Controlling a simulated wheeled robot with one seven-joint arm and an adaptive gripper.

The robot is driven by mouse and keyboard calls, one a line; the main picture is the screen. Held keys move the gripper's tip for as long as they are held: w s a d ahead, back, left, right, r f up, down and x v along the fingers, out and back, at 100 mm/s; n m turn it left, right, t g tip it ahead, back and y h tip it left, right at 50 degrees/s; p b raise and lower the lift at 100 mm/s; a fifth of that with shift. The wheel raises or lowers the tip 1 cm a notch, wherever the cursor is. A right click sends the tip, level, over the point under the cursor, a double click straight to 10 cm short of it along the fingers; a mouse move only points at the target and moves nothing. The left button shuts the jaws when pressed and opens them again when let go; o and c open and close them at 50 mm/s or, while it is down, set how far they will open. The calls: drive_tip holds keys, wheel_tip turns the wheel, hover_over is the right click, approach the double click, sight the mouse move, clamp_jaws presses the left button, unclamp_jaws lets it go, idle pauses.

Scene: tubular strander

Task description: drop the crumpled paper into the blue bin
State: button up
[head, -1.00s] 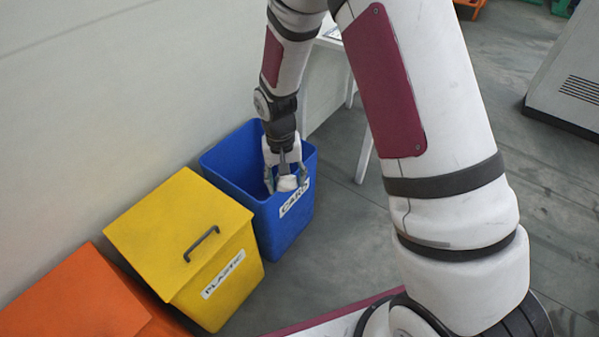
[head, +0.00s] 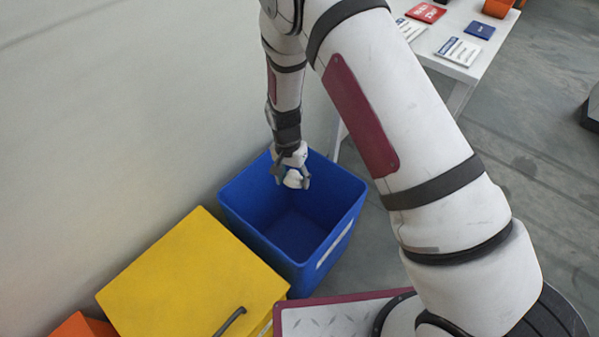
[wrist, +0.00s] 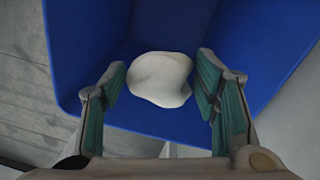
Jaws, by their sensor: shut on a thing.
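The crumpled paper is a small white lump (head: 293,180) held between the fingers of my gripper (head: 291,178). It also shows in the wrist view (wrist: 160,78), between the two green-padded fingers. My gripper is shut on it and points down. The open blue bin (head: 258,243) is below, with the gripper over the far side of its opening in the head view. Blue bin walls (wrist: 85,45) surround the paper in the wrist view. The bin's visible floor looks empty.
A yellow lidded bin (head: 190,275) with a dark handle stands beside the blue one, and an orange bin (head: 82,327) is at lower left. A pale wall rises behind. A white table (head: 490,55) with cards is at upper right.

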drive_tip(key=shift+w+f+b, duration=0.25)
drive_tip(key=shift+f+b, duration=0.05)
drive_tip(key=shift+f, duration=0.25)
wheel_tip(320, 180, down, 34)
drive_tip(key=b, duration=2.1)
drive_tip(key=o, duration=0.9)
drive_tip(key=shift+r, duration=0.1)
drive_tip(key=r, duration=0.8)
drive_tip(key=a+r, duration=0.1)
drive_tip(key=r, duration=0.2)
drive_tip(key=shift+w+r, duration=0.2)
drive_tip(key=shift+r, duration=0.2)
